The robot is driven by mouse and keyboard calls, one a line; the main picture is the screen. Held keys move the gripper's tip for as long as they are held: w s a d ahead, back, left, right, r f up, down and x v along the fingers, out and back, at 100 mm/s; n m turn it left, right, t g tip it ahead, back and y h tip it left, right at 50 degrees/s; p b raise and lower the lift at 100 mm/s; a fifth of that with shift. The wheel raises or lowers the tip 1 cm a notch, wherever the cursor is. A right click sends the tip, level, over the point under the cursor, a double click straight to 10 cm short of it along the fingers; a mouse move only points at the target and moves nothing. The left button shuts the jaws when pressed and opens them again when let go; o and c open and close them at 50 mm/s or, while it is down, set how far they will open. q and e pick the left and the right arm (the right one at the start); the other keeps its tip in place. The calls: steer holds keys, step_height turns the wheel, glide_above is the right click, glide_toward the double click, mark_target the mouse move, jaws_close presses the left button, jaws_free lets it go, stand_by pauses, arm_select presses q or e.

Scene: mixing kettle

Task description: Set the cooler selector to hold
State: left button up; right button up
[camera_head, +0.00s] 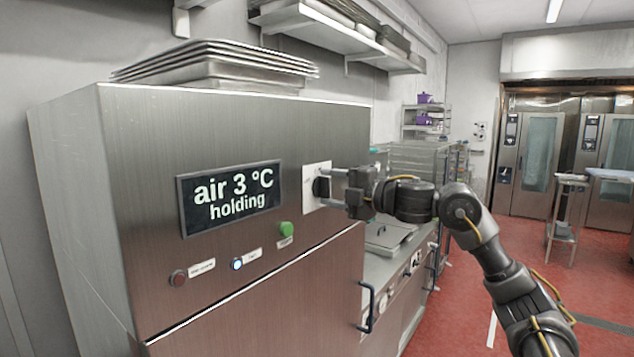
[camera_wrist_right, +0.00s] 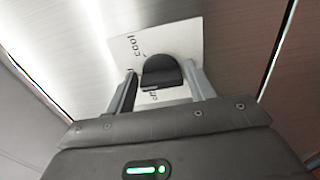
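The cooler selector is a black knob (camera_head: 321,187) on a white plate (camera_head: 310,203) at the right of the steel cooler's front (camera_head: 130,200). My right gripper (camera_head: 332,187) is at the plate, its two fingers spread above and below the knob. In the right wrist view, the knob (camera_wrist_right: 160,72) sits between the open fingers (camera_wrist_right: 160,82), with a visible gap at the left finger. The plate (camera_wrist_right: 185,40) shows the word "cool" and a partly covered "off"; other marks are unreadable. The display (camera_head: 232,197) reads "air 3 °C holding". My left gripper is not in view.
Below the display are a red button (camera_head: 178,278), a lit blue-white button (camera_head: 237,264) and a green button (camera_head: 286,229). Trays (camera_head: 215,65) are stacked on the cooler. A counter (camera_head: 378,268) stands to its right; red floor (camera_head: 450,310) is open beyond.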

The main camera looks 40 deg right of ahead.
steer(key=o, duration=0.3)
steer(key=shift+f, duration=0.1)
steer(key=shift+b+v, duration=2.05)
steer(key=shift+v, duration=1.45)
